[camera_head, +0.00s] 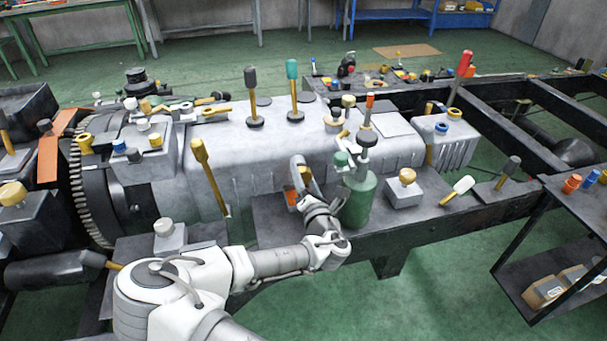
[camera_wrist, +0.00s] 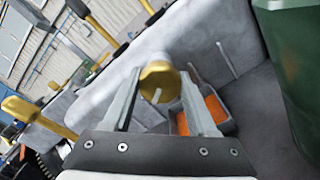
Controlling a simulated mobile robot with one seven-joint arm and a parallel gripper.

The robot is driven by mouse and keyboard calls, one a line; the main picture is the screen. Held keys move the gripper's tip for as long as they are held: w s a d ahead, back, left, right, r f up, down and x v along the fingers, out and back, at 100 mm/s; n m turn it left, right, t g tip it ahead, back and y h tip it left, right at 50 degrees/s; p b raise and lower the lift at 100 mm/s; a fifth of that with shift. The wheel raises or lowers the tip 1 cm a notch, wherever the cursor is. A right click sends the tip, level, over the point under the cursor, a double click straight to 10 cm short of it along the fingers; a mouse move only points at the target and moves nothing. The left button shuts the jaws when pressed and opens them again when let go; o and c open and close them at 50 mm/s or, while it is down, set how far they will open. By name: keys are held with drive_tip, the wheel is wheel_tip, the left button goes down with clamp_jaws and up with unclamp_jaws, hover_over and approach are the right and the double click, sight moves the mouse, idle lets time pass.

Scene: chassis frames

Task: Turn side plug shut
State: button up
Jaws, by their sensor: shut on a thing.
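The side plug appears as a brass-yellow round knob with a pale slot or mark on its face (camera_wrist: 157,84), on the side of the grey housing (camera_head: 262,165). In the wrist view my gripper (camera_wrist: 160,76) has one finger on each side of this knob and is shut on it. In the head view my gripper (camera_head: 300,172) is at the housing's near side, beside a green bottle (camera_head: 358,200). A bit of yellow shows there, and the arm and fingers hide much of the plug. I cannot tell how far the plug is turned.
A small grey tray with orange inside (camera_wrist: 212,108) sits just below the plug. The green bottle stands close to my wrist. A yellow-handled lever (camera_head: 208,175) rises to the left. A grey block with a yellow knob (camera_head: 405,190) stands right of the bottle.

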drive_tip(key=m, duration=0.5)
drive_tip(key=shift+m+p, duration=0.35)
drive_tip(key=shift+m, duration=0.05)
idle(0.4)
drive_tip(key=o, duration=1.4)
drive_tip(key=shift+c, duration=0.2)
drive_tip(key=shift+s, duration=0.1)
